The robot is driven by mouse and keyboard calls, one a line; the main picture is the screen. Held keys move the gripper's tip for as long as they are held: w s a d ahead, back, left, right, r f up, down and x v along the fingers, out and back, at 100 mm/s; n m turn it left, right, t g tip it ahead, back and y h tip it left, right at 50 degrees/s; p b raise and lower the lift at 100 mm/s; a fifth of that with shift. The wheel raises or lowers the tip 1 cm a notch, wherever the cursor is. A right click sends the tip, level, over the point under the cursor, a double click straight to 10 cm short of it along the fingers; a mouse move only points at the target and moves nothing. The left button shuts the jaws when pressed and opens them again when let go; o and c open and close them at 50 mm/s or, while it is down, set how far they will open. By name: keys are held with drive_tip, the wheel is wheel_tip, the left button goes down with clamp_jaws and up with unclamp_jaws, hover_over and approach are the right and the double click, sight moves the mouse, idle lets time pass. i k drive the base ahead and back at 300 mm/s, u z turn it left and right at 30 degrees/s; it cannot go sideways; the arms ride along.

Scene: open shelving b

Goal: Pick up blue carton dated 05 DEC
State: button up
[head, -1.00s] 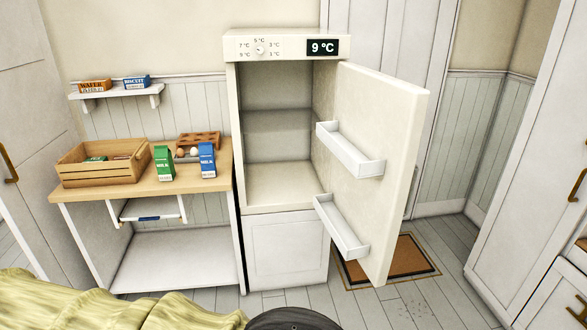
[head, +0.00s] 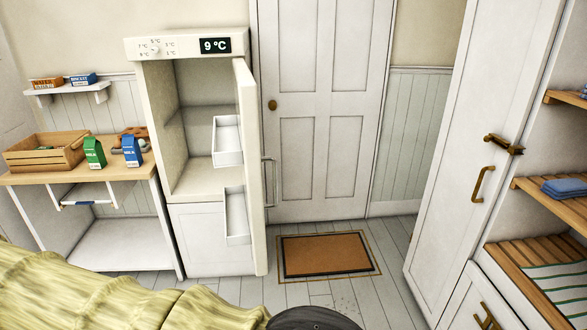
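The blue milk carton (head: 132,151) stands upright on the wooden worktop (head: 88,174) at the left in the head view. Its date is too small to read. A green milk carton (head: 94,153) stands just left of it, a little apart. My gripper is not in view, so its state does not show.
The fridge (head: 155,130) has its door (head: 248,170) open, with empty shelves and door bins. A wooden crate (head: 40,158) and an egg rack (head: 128,134) share the worktop. A doormat (head: 326,254) lies on clear floor. A tall cabinet (head: 480,130) and open shelving (head: 560,205) stand right.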

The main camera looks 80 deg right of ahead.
sight(130, 146)
drive_tip(key=k, duration=0.75)
drive_tip(key=z, duration=1.95)
drive_tip(key=i, duration=0.5)
drive_tip(key=z, duration=0.05)
